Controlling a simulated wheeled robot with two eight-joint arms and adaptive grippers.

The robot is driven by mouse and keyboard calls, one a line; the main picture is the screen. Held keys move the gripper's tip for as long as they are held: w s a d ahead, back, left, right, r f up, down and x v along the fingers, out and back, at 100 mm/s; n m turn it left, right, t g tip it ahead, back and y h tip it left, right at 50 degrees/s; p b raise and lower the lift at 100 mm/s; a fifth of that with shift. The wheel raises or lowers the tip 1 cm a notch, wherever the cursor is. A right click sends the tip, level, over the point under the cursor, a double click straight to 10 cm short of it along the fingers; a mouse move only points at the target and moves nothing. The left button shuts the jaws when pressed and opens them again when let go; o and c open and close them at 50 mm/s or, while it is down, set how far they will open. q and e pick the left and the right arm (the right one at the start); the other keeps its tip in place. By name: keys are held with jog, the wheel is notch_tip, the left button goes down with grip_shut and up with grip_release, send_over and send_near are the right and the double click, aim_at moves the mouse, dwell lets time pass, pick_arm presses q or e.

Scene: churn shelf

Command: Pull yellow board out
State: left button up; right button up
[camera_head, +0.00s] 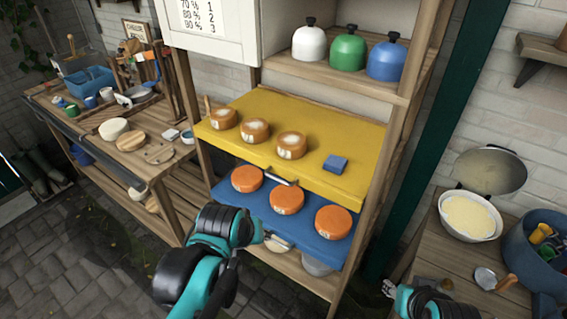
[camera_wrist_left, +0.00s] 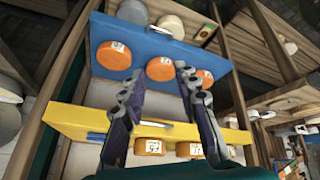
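The yellow board (camera_head: 352,128) is a shelf plate sticking out of the wooden shelf, with several pale-topped cheeses and a small blue block on it. A metal handle (camera_head: 281,178) is on its front edge; the board (camera_wrist_left: 65,117) and handle (camera_wrist_left: 97,136) also show in the left wrist view, which is upside down. My left gripper (camera_head: 262,232) is in front of the lower blue board, near its handle. In the left wrist view its fingers (camera_wrist_left: 160,83) are spread with nothing held between them. My right gripper (camera_head: 390,290) is at the bottom right, apart from the boards; its fingers are unclear.
The blue board (camera_head: 245,207) below also sticks out and carries orange cheeses. Three bells (camera_head: 347,52) stand on the upper shelf. A wooden post (camera_head: 380,170) edges the shelf on the right.

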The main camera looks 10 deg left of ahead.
pick_arm(q)
jog(key=w+r+n+g+p, duration=0.2)
jog(key=w+r+n+p, duration=0.3)
jog(key=w+r+p, duration=0.5)
jog(key=n+g+p, duration=0.2)
jog(key=n+p, duration=0.3)
jog(key=n, duration=0.1)
send_near(277, 178)
jog(key=f, duration=0.2)
jog(key=w+f, duration=0.1)
jog(key=f, duration=0.2)
jog(key=f+b, duration=0.1)
jog(key=f, duration=0.1)
jog(key=shift+w+d+f, duration=0.1)
jog(key=shift+w+f, duration=0.1)
jog(key=shift+f, duration=0.15)
pick_arm(e)
notch_tip(277, 178, up, 16)
jog(key=shift+w, duration=0.25)
jog(key=shift+r, duration=0.1)
pick_arm(q)
grip_shut()
